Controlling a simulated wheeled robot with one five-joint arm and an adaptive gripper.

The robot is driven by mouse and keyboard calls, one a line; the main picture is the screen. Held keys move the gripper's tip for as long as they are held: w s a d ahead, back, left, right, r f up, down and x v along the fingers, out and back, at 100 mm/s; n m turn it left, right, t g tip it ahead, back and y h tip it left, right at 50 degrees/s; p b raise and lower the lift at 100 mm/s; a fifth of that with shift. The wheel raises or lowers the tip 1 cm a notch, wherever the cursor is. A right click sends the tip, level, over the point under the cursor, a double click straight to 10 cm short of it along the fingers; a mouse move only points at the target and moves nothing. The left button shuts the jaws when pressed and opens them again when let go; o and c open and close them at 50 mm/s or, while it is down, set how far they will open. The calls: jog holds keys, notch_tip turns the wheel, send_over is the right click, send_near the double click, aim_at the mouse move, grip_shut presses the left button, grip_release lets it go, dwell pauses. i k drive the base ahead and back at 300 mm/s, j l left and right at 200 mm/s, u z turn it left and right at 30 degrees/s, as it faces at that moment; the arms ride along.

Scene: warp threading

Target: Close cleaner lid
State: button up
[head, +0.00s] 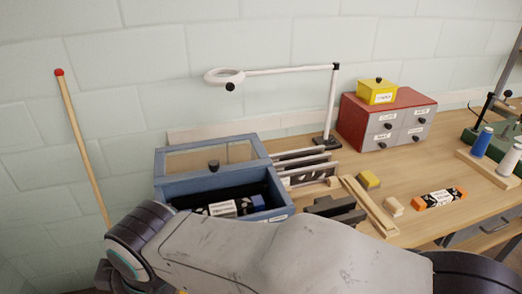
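A blue box (172,190) stands on the left part of the bench. Its lid (262,148), a blue frame with a clear window and a black knob, lies over the rear part. The front part is uncovered and shows a dark interior. Inside lies a dark cartridge (222,209) with a white label and a blue end. The lower front of the box is hidden behind my arm. My arm crosses the foreground, and I cannot make out my gripper.
A dark grey block (335,209) and wooden strips (370,207) lie right of the box. A rack (305,168) and a lamp (333,100) stand behind. A red drawer cabinet (350,121) stands farther right. A wooden stick (83,150) leans at left.

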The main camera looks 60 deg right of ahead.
aim_at(160, 178)
jog(key=z, duration=1.55)
jog(key=l+u, duration=0.55)
jog(key=u, duration=0.2)
